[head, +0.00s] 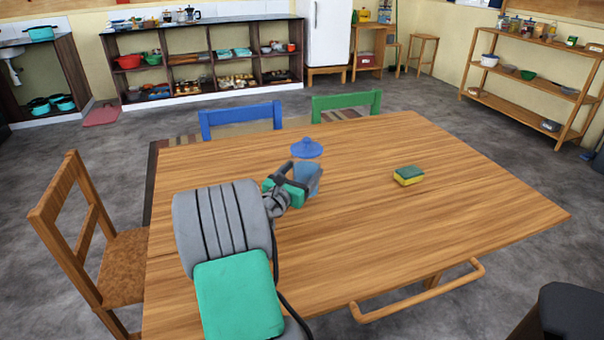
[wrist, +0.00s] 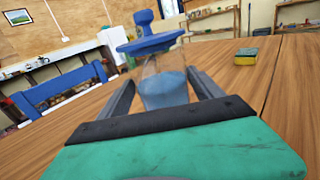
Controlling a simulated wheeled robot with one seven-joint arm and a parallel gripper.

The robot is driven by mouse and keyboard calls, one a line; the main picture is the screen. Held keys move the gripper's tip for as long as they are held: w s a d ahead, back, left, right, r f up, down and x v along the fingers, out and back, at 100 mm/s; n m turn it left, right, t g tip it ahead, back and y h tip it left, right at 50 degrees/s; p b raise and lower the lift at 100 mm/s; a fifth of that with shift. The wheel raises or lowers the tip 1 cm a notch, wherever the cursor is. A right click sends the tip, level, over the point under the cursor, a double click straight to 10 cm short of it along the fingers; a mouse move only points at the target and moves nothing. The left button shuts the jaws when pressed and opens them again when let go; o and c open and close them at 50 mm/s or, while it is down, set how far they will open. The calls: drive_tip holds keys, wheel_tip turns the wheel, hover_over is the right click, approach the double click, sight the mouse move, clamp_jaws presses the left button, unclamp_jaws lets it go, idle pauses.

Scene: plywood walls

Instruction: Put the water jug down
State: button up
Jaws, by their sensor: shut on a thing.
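The water jug (head: 308,176) is a clear vessel with a blue lid and bluish water inside, above the wooden table (head: 450,210) near its middle. In the wrist view the jug (wrist: 164,85) stands roughly upright, slightly tilted in the picture, between the two dark fingers. My gripper (head: 298,174) is shut on the jug's body from the near left side; it also shows in the wrist view (wrist: 165,95). The jug's base is hidden behind the gripper, so I cannot tell if it touches the tabletop.
A yellow and green sponge (head: 408,175) lies on the table to the right of the jug. A blue chair (head: 241,118) and a green chair (head: 346,101) stand at the far edge, a wooden chair (head: 85,235) at the left. The right and front tabletop is clear.

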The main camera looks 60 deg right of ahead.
drive_tip(key=shift+f, duration=0.1)
drive_tip(key=o, duration=2.1)
drive_tip(key=shift+a, duration=0.15)
drive_tip(key=a+p, duration=0.1)
drive_tip(key=a, duration=1)
drive_tip(key=shift+a, duration=0.4)
